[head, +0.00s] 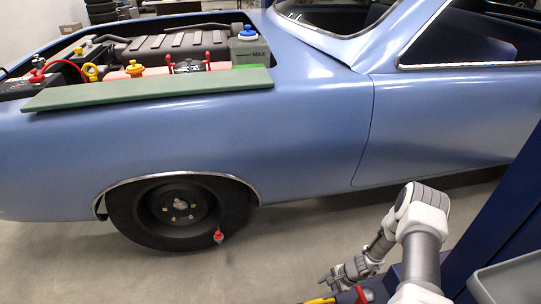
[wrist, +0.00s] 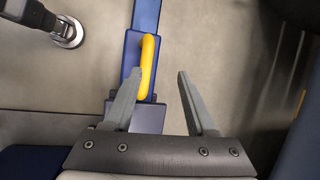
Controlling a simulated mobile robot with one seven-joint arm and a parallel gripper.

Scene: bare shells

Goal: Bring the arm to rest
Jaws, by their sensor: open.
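My arm reaches into the lower right of the head view, and my gripper (head: 328,280) is low there, in front of the blue car. In the wrist view my gripper (wrist: 161,76) points down with its two grey fingers spread apart and nothing between them. A yellow handle (wrist: 148,62) on a blue fixture shows beyond the left finger, which overlaps its edge in the picture. I cannot tell whether they touch.
The blue car (head: 300,130) fills the head view, its engine bay open. A green board (head: 150,90) lies along the fender edge. A red-topped item (head: 218,236) is by the wheel (head: 180,208). A dark blue post (head: 505,215) stands at right, beside a grey tray (head: 515,280).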

